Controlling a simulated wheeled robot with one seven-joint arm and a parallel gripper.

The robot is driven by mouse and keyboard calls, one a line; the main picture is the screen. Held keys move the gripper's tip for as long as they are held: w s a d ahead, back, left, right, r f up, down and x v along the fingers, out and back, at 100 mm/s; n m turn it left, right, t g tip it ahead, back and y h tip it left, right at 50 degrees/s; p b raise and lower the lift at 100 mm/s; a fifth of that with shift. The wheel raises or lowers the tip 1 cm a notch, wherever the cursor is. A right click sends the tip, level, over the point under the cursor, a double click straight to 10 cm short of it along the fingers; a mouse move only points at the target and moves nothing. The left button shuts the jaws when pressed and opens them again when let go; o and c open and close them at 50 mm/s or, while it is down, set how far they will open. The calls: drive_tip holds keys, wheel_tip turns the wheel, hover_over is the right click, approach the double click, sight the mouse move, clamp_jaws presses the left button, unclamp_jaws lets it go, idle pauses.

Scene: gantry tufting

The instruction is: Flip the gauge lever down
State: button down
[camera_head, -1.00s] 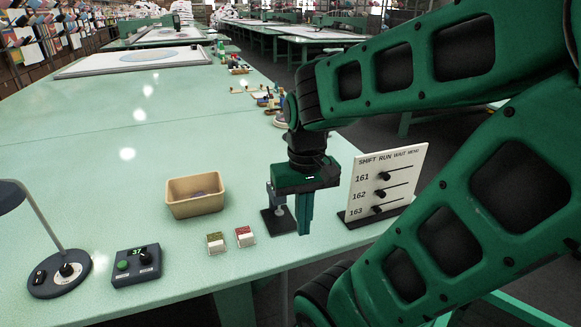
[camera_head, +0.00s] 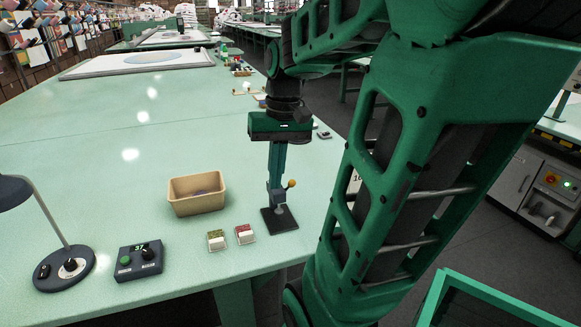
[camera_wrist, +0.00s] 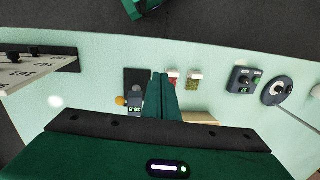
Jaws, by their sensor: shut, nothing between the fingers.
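The gauge is a small grey stand on a black square base (camera_head: 280,219), near the table's right edge. Its lever ends in an orange ball (camera_head: 291,184), which points up and to the right in the head view. In the wrist view the gauge's small lit display (camera_wrist: 134,110) and the orange ball (camera_wrist: 120,101) show just left of my fingers. My gripper (camera_head: 275,182) is shut and empty, pointing down at the gauge's upper part; it also shows in the wrist view (camera_wrist: 160,82). I cannot tell whether the fingers touch the gauge.
A tan bin (camera_head: 196,207) stands left of the gauge. Two small sample blocks, green (camera_head: 217,240) and red (camera_head: 245,234), lie in front. A control box (camera_head: 140,262) and a lamp (camera_head: 64,268) are at front left. A labelled board (camera_wrist: 38,68) is mostly hidden by my arm in the head view.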

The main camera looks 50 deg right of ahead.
drive_tip(key=w+d+r, duration=0.2)
drive_tip(key=d+r, duration=0.1)
drive_tip(key=d, duration=0.5)
drive_tip(key=w+d+r, duration=0.3)
drive_tip(key=d+r, duration=0.1)
drive_tip(key=d, duration=0.5)
drive_tip(key=shift+d+r+y, duration=0.2)
drive_tip(key=shift+y, duration=0.2)
drive_tip(key=a+f, duration=0.4)
drive_tip(key=f, duration=0.8)
drive_tip(key=shift+s+a+f, duration=0.15)
drive_tip(key=shift+s+a, duration=0.05)
drive_tip(key=shift+s, duration=0.2)
drive_tip(key=shift+s, duration=0.15)
